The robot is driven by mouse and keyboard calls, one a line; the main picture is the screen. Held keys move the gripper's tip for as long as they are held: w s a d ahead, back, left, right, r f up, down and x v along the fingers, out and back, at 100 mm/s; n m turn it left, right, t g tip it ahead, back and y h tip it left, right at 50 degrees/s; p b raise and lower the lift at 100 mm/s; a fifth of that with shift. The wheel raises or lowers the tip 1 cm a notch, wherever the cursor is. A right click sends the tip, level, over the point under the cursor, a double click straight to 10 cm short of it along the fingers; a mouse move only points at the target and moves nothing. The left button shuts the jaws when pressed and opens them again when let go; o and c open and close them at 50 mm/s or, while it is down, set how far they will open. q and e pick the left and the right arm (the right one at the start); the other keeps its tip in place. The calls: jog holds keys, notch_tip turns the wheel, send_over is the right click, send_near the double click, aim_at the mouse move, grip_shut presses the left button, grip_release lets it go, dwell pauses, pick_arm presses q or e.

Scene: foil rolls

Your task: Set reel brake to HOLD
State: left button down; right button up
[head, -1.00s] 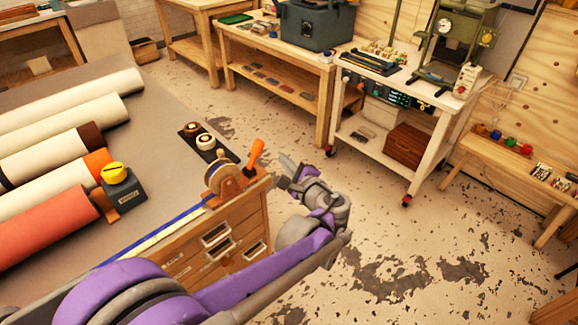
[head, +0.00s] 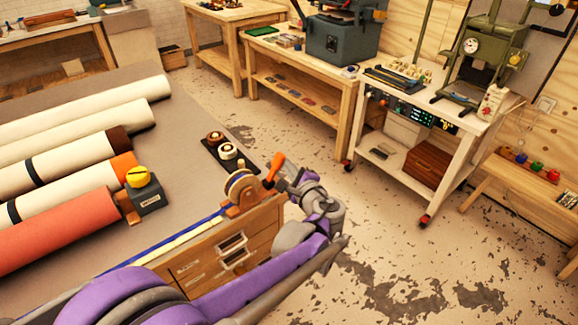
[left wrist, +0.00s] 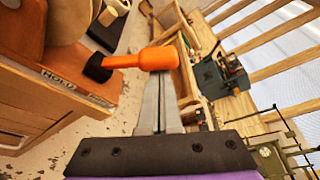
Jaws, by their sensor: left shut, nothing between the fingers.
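The reel (head: 243,188) stands on a wooden base at the corner of the bench. Its brake lever has an orange handle (head: 274,168) that tilts up and to the right in the head view. In the left wrist view the orange handle (left wrist: 150,59) points right from a black pivot, and a HOLD label (left wrist: 57,78) shows on the wooden base below the pivot. My left gripper (head: 285,180) is shut with nothing between its fingers. Its fingertips (left wrist: 162,80) are right at the handle; whether they touch it I cannot tell. My right gripper is not in view.
Several foil rolls (head: 75,171) lie on the bench at left, beside a dark box with a yellow knob (head: 138,177). A black tray with small spools (head: 228,152) sits behind the reel. Drawers (head: 232,248) are under the bench edge.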

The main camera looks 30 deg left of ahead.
pick_arm(q)
jog(key=shift+s+a+r+n, duration=0.1)
jog(key=shift+s+r+n, duration=0.15)
jog(key=shift+n, duration=0.15)
jog(key=shift+s+a+r+n+t+p, duration=0.2)
jog(key=shift+s+n+t, duration=0.1)
jog(key=shift+n, duration=0.25)
jog(key=shift+s+a+r+n+t+p, duration=0.1)
jog(key=shift+s+r+n+t, duration=0.15)
jog(key=shift+n, duration=0.3)
jog(key=s+n, duration=0.1)
jog(key=n+t+y, duration=0.1)
jog(key=n, duration=0.1)
jog(key=s+a+n, duration=0.1)
jog(key=shift+s+r+n+y, duration=0.3)
jog(key=shift+r+n+y, duration=0.05)
jog(key=shift+n+y, duration=0.05)
jog(key=shift+s+a, duration=0.25)
jog(key=shift+s, duration=0.4)
jog(key=shift+s+f, duration=0.1)
